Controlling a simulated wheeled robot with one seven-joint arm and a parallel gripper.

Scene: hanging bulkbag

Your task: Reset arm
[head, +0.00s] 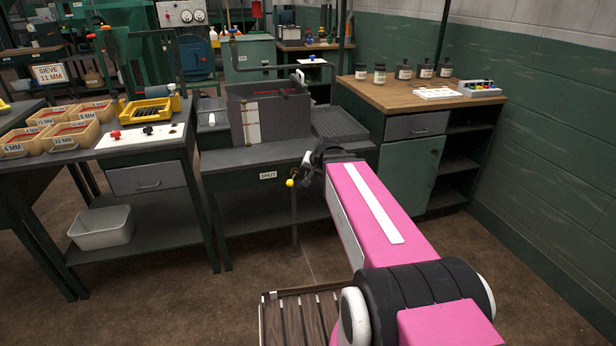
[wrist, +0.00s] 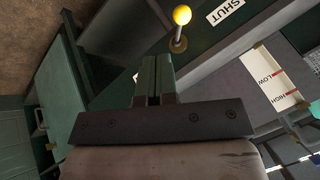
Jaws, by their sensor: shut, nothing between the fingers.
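My arm, pink with black joints, reaches forward in the head view. My gripper (head: 305,170) is at its far end, in front of the dark bench, and its fingers are hard to make out there. In the wrist view my gripper (wrist: 152,68) shows its two fingers pressed together with nothing between them. A lever with a yellow knob (head: 290,183) stands just left of my gripper in the head view. The yellow knob (wrist: 182,15) is beyond the fingertips in the wrist view, apart from them. A "SHUT" label (head: 268,175) is on the bench edge; it also shows in the wrist view (wrist: 225,11).
A dark tank (head: 270,118) with a white level strip stands on the bench. Left is a table with a yellow tray (head: 147,110) and labelled boxes (head: 72,134). Right is a wooden-topped cabinet (head: 420,92) with several jars. A slatted wooden piece (head: 300,318) lies near my arm's base.

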